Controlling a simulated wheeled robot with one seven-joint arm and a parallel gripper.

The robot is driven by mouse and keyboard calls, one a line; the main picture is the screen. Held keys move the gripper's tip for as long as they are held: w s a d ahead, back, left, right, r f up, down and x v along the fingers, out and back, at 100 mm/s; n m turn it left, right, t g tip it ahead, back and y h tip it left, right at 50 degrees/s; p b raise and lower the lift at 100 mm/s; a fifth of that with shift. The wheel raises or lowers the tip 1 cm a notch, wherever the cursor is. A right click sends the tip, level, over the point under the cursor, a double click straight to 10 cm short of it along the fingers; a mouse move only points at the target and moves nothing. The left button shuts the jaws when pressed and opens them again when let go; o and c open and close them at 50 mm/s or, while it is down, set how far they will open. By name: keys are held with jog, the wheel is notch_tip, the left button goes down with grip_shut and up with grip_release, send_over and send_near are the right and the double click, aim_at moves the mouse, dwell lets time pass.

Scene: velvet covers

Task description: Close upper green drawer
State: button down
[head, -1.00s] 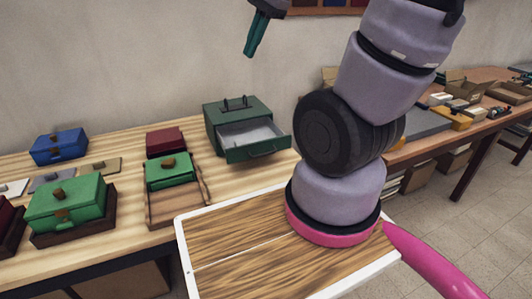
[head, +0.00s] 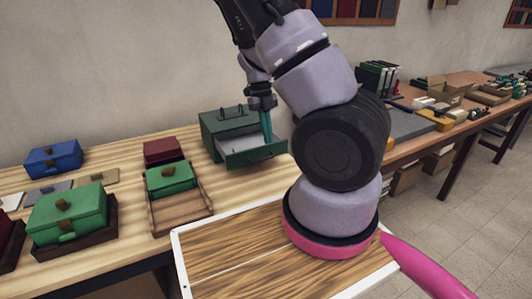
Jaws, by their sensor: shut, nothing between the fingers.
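The dark green drawer box (head: 222,121) stands at the back of the light wooden table, with a handle on its top. Its upper drawer (head: 240,157) is pulled out toward the front right, showing a pale, empty-looking interior. My gripper (head: 268,140) points down at the open drawer's right part, by its front panel. Its teal fingers are shut with nothing between them. I cannot tell whether the fingertips touch the drawer front or are just apart from it.
A bright green box (head: 168,180) in a wooden tray (head: 180,214) stands left of the drawer box. A larger green box (head: 68,215), a blue box (head: 53,160) and a dark red box (head: 163,151) stand further left. A second table with tools and cartons is at right.

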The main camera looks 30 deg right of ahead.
notch_tip(320, 180, down, 9)
jog(key=shift+w+r, duration=0.2)
jog(key=shift+w, duration=0.25)
dwell(0.4)
jog(key=shift+w, duration=0.1)
send_near(248, 146)
jog(key=x, duration=0.2)
jog(key=s+x, duration=0.1)
jog(key=x, duration=0.2)
jog(key=shift+s+f, duration=0.15)
jog(key=shift+s, duration=0.05)
jog(key=shift+d, duration=0.1)
